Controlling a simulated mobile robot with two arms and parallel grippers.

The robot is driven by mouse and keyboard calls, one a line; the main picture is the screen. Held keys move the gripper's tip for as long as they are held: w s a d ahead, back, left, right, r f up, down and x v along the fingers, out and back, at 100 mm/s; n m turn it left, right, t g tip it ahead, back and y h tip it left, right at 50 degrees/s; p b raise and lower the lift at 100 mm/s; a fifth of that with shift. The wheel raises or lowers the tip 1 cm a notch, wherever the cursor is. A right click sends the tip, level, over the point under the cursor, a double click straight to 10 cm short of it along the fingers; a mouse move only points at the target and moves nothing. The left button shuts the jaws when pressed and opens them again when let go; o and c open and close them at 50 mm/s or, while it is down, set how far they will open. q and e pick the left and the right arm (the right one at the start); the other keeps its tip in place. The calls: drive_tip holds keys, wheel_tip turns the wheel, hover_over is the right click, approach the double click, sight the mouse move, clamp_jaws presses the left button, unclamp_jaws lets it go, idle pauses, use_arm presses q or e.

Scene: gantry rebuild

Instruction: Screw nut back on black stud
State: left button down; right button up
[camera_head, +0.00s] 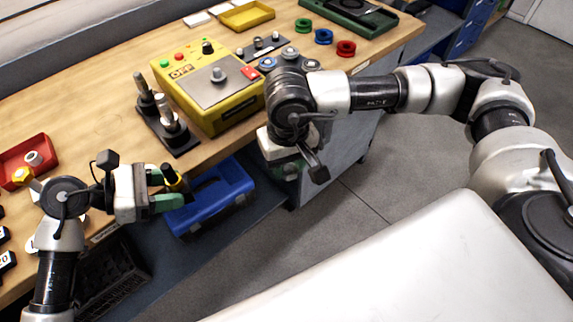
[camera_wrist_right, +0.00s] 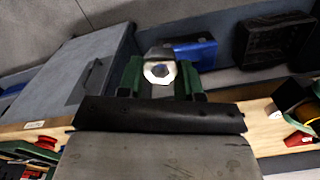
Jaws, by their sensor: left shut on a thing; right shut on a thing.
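In the head view the right wrist hangs over the table's front edge and hides the nut. A black plate (camera_head: 180,143) on the table carries two dark upright posts with silver tops, a rear one (camera_head: 146,92) and a front one (camera_head: 167,117). Both grippers are apart from these posts.
A yellow control box (camera_head: 205,115) stands right of the plate. A red tray (camera_head: 12,183) with a silver and a yellow part lies at the left. A blue toolbox (camera_head: 235,178) and a black crate (camera_head: 110,275) sit below the table. Coloured rings (camera_head: 323,36) lie farther back.

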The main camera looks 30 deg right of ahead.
sight(165, 163)
drive_tip(key=w+a+r+m, duration=0.1)
drive_tip(key=a+r+m, duration=0.1)
drive_tip(key=a+r, duration=0.3)
drive_tip(key=w+a+r+m, duration=0.2)
drive_tip(key=a+r, duration=0.3)
drive_tip(key=a, duration=0.3)
drive_tip(key=w+a+r+m, duration=0.2)
drive_tip(key=a+r, duration=0.2)
drive_tip(key=a, duration=0.3)
drive_tip(key=shift+a+r, duration=0.2)
drive_tip(key=shift+r, duration=0.2)
drive_tip(key=shift+f, duration=2.75)
drive_tip(key=shift+f, duration=0.85)
drive_tip(key=o, duration=1)
